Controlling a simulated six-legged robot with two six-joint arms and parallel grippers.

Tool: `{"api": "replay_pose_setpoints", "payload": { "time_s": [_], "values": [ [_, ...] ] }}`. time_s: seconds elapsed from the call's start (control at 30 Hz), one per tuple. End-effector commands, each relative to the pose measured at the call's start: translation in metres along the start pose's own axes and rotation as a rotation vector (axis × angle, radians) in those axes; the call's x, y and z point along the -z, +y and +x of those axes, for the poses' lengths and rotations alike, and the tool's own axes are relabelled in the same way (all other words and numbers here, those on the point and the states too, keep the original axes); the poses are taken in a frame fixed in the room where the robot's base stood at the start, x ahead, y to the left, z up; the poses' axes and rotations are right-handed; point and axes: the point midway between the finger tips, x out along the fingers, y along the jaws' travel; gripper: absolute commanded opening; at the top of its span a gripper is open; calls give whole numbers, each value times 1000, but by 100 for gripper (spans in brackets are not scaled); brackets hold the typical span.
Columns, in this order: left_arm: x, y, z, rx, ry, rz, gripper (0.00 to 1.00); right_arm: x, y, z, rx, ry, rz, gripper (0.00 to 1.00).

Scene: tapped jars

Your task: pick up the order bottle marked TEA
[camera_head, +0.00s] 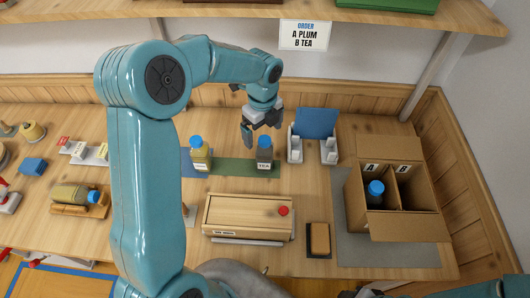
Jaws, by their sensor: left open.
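The TEA bottle (264,156) is dark with a blue cap and a label reading TEA. It stands upright on a green mat (233,168). My left gripper (261,131) is open, with its fingers just above and around the height of the cap; I cannot tell if they touch it. A yellowish bottle (200,160) with a blue cap stands to the left, its label too small to read. The order card (303,36) reads A PLUM, B TEA. My right gripper is not in view; only part of my right arm shows at the bottom right.
A cardboard box (410,228) with compartments A and B stands at right; a blue-capped bottle (375,194) is in A. A white holder with a blue panel (315,125) is right of the TEA bottle. A wooden box (245,215) lies in front.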

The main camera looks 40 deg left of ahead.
Motion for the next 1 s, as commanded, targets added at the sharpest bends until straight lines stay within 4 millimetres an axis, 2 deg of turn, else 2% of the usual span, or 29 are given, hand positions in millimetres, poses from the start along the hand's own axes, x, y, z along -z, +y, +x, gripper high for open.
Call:
{"api": "replay_pose_setpoints", "payload": {
  "time_s": [0.1,0.33,0.47,0.6,0.87,0.97,1.0],
  "values": [
    [1,0,19,-3,0,0,100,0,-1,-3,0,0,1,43],
    [0,-3,37,-4,1,0,100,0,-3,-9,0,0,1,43],
    [-1,-7,58,-4,2,-1,100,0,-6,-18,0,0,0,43],
    [-2,-8,77,-1,0,-1,100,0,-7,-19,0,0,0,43],
    [-2,-9,81,1,-1,-1,100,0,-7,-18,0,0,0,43],
    [-2,-9,81,1,-1,-1,71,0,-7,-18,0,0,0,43],
    [-2,-9,81,1,-1,-1,58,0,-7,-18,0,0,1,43]
  ]
}}
